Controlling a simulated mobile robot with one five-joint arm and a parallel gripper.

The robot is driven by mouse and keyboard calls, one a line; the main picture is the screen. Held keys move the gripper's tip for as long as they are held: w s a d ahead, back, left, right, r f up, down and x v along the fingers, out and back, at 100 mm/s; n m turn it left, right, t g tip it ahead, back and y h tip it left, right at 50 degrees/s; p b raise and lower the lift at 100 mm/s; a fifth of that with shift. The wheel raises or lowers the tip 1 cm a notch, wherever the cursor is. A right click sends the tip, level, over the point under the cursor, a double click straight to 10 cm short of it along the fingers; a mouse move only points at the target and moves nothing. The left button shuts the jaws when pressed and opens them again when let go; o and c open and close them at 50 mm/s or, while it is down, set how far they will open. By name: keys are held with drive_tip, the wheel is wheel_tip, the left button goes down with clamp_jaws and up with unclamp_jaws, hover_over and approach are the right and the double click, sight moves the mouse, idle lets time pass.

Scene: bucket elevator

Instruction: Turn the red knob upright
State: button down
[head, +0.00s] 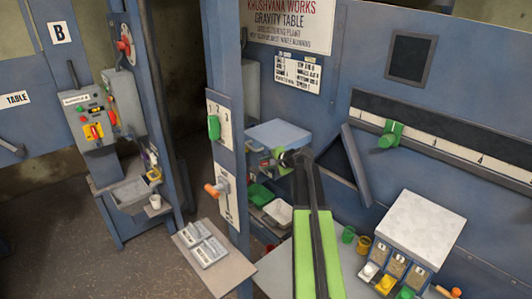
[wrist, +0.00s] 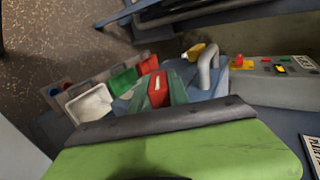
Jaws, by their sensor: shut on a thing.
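My gripper (wrist: 159,92) has its two grey-green jaws closed on a red knob (wrist: 157,88) with a small pale mark, in the middle of the wrist view. Only the part of the knob between the jaws shows. In the head view my gripper (head: 283,162) is at the far end of my green and black arm, against the front of a small grey-blue box (head: 279,133) on the machine. There the arm and gripper hide the knob. I cannot tell from these views how far the knob is turned.
A white tray (head: 278,212) and a green bin (head: 260,195) lie below the gripper. A post carries a green handle (head: 214,127) and an orange handle (head: 213,190) to the left. A grey bar handle (wrist: 208,68) stands close right of the jaws in the wrist view.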

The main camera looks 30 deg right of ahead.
drive_tip(key=g+p, duration=0.1)
drive_tip(key=p, duration=0.1)
drive_tip(key=r+g+p, duration=0.1)
drive_tip(key=g+p, duration=0.1)
drive_tip(key=p, duration=0.1)
drive_tip(key=shift+w+g+h, duration=0.15)
drive_tip(key=shift+g+h, duration=0.15)
drive_tip(key=g+p, duration=0.2)
drive_tip(key=p, duration=0.1)
drive_tip(key=shift+f+g, duration=0.2)
drive_tip(key=shift+g, duration=0.2)
drive_tip(key=g, duration=0.1)
drive_tip(key=g+p, duration=0.1)
drive_tip(key=g, duration=0.1)
drive_tip(key=shift+f+h, duration=0.25)
drive_tip(key=shift+h, duration=0.05)
drive_tip(key=shift+g+p, duration=0.3)
drive_tip(key=shift+g, duration=0.6)
drive_tip(key=shift+s, duration=0.25)
drive_tip(key=c, duration=1.2)
unclamp_jaws()
drive_tip(key=shift+c, duration=0.2)
